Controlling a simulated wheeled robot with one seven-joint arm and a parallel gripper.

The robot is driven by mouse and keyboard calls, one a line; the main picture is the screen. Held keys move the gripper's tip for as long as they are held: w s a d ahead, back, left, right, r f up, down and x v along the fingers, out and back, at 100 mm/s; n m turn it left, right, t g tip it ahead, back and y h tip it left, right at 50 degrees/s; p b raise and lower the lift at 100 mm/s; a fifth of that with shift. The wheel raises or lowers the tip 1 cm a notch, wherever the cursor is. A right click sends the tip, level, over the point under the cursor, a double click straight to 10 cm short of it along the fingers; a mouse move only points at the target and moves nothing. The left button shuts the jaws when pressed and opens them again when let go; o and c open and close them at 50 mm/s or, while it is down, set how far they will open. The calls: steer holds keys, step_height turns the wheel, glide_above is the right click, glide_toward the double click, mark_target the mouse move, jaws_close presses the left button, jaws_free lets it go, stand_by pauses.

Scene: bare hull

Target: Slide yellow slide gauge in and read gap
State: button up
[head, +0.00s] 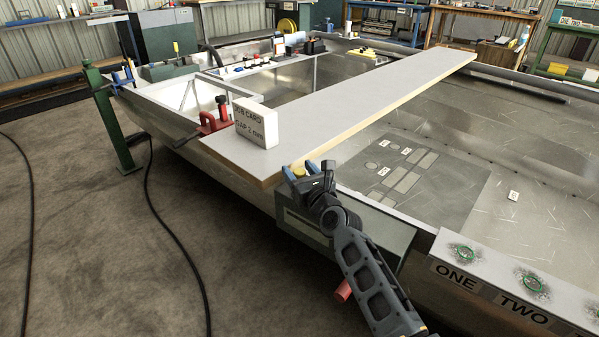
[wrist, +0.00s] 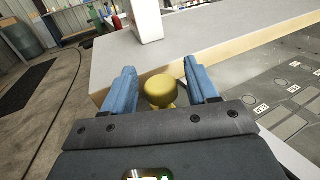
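The yellow knob of the slide gauge (head: 299,171) is at the near edge of the plank, by my gripper (head: 301,173). In the wrist view the yellow knob (wrist: 159,91) sits between the two blue fingers of my gripper (wrist: 160,88). A narrow gap shows on each side of it, so the fingers look open around it and not pressed on it. The rest of the gauge and any scale or gap are hidden by my gripper. A white job card block (head: 256,123) reading "GAP 2 mm" stands on the plank.
The long grey plank (head: 370,108) lies across the hull. A red clamp (head: 213,119) grips its left end. A green post (head: 109,120) stands at left. A ledge (head: 480,258) with green rings, labelled ONE and TWO, is at right. A dark hose lies on the floor.

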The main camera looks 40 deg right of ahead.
jaws_close()
stand_by(0.3)
steer(key=shift+s, duration=0.1)
steer(key=s, duration=0.6)
steer(key=shift+s+d, duration=0.1)
steer(key=shift+d, duration=0.3)
steer(key=shift+f, duration=0.1)
steer(key=shift+o, duration=0.2)
jaws_free()
steer(key=shift+s, duration=0.15)
steer(key=shift+p+v, duration=0.35)
steer(key=shift+v, duration=3.45)
